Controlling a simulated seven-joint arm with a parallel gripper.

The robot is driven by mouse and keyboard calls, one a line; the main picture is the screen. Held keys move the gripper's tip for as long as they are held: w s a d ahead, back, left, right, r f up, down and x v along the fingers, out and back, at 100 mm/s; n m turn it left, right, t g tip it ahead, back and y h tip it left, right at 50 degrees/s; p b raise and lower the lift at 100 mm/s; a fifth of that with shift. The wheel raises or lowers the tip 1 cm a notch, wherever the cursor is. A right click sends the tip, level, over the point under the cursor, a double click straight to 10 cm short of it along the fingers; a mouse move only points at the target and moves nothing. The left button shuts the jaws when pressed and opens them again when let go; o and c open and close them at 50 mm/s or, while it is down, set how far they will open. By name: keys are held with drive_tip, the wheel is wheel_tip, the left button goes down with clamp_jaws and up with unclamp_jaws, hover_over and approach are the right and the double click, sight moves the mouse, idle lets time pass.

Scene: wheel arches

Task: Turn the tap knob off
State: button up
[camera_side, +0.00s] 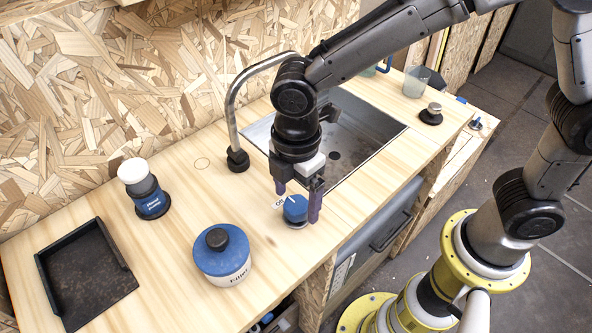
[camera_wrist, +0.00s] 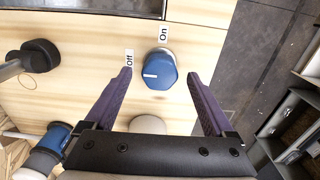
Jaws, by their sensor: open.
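The tap knob (camera_side: 295,208) is a round blue knob on the wooden counter, in front of the sink. In the wrist view the blue knob (camera_wrist: 160,70) has a white pointer line on its top, running toward the left, to the side of the "Off" label (camera_wrist: 129,59). The "On" label (camera_wrist: 163,33) lies above the knob in that view. My gripper (camera_side: 297,198) points down over the knob with its two purple fingers apart, one on either side. In the wrist view my gripper (camera_wrist: 160,85) is open, with visible gaps between fingers and knob.
The sink (camera_side: 355,140) and curved metal tap (camera_side: 235,110) are behind my gripper. A blue filler pot (camera_side: 222,258), a blue bottle with a white cap (camera_side: 147,190) and a black tray (camera_side: 85,273) stand to the left. The counter's front edge is close to the knob.

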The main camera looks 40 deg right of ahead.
sight(296, 203)
wheel_tip(296, 203, up, 13)
idle(0.4)
drive_tip(key=s+d+r+m+t, duration=0.1)
drive_tip(key=d+r+m, duration=0.2)
drive_tip(key=d, duration=0.5)
drive_tip(key=s+d+r+m+t, duration=0.2)
drive_tip(key=d+r+m, duration=0.1)
drive_tip(key=d, duration=0.4)
drive_tip(key=s+d+f+m+t, duration=0.2)
drive_tip(key=s+d+f+m, duration=0.4)
drive_tip(key=m, duration=0.6)
drive_tip(key=s+d, duration=0.2)
drive_tip(key=s, duration=0.1)
drive_tip(key=shift+s+f+t, duration=0.3)
